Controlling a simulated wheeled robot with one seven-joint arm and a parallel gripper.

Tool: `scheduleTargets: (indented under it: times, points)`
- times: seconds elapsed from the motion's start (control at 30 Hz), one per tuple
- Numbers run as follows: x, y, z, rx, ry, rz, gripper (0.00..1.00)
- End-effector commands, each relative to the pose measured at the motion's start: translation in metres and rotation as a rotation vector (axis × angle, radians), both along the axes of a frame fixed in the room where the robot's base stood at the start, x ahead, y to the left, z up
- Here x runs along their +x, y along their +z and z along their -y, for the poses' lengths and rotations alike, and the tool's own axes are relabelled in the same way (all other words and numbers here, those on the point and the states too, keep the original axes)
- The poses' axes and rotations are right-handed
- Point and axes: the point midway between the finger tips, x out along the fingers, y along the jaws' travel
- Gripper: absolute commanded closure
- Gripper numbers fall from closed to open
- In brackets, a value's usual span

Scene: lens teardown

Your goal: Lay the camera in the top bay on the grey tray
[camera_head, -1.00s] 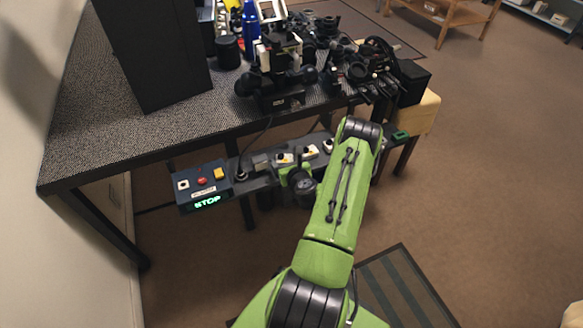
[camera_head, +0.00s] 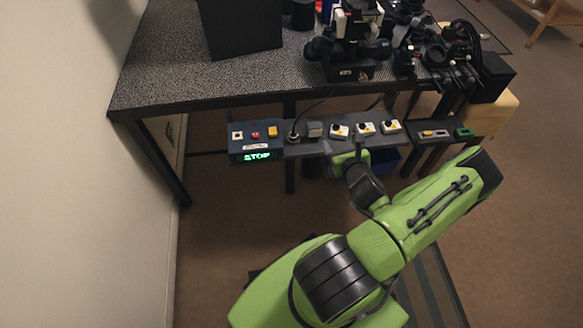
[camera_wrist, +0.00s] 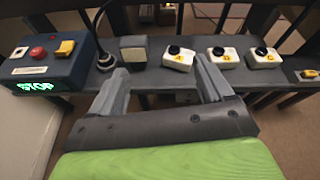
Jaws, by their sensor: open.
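My gripper (camera_wrist: 160,75) is open, with its two grey fingers apart and nothing between their tips. In the wrist view it points at the front of a grey control rail (camera_wrist: 225,70) below the table. In the head view only a small part of my gripper shows at this rail, behind my wrist. I cannot single out the camera, the top bay or the grey tray in either view. Dark equipment (camera_head: 345,70) crowds the tabletop, too cluttered to tell apart.
A blue control box (camera_wrist: 40,62) with buttons and a lit STOP display sits at the rail's left end. A grey block (camera_wrist: 133,48) and several white switches (camera_wrist: 178,58) line the rail. The speckled table (camera_head: 165,85) stands above it, with a tall black panel (camera_head: 240,28). Its left part is bare.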

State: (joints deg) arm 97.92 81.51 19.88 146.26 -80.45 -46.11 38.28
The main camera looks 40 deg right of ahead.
Motion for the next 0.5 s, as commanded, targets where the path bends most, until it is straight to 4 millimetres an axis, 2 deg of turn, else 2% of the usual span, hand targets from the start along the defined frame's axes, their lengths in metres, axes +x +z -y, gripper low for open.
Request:
scheduleTargets:
  times: [0.03,0.07,0.1,0.17,0.23,0.33,0.4,0.5]
  points:
    - [0.022,0.019,-0.016,-0.110,0.134,-0.021,0.20]
    - [0.036,0.031,-0.029,-0.190,0.232,-0.038,0.20]
    - [0.055,0.045,-0.052,-0.305,0.381,-0.062,0.20]
    - [0.077,0.064,-0.092,-0.480,0.610,-0.096,0.20]
    - [0.093,0.079,-0.142,-0.686,0.877,-0.137,0.20]
    - [0.095,0.095,-0.208,-0.983,1.249,-0.198,0.20]
    - [0.085,0.103,-0.245,-1.187,1.487,-0.250,0.20]
    - [0.063,0.117,-0.282,-1.471,1.778,-0.335,0.20]
